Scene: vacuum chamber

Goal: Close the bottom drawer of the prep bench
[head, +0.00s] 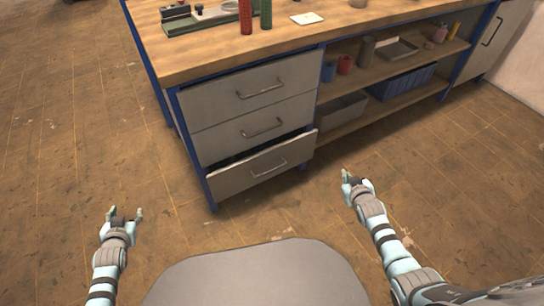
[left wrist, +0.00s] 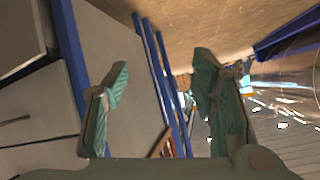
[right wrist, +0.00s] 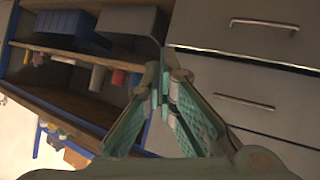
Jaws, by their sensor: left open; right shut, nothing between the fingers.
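The bottom drawer (head: 250,172) of the prep bench (head: 215,68) has a grey front with a bar handle. It stands slightly out, with a dark gap along its top edge. It also shows at the top right of the upside-down right wrist view (right wrist: 235,42). My left gripper (head: 126,213) is open and empty, left of the bench and apart from the drawer. In the left wrist view its fingers (left wrist: 163,75) are spread before the bench's side. My right gripper (head: 346,178) is shut and empty, right of the drawer front and apart from it.
The two upper drawers (head: 240,93) look shut. Open shelves to the right hold a grey bin (head: 341,110), a blue crate (head: 403,82) and several cups. Red and green cylinders (head: 245,17) stand on the benchtop. The floor (head: 225,228) before the drawers is clear.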

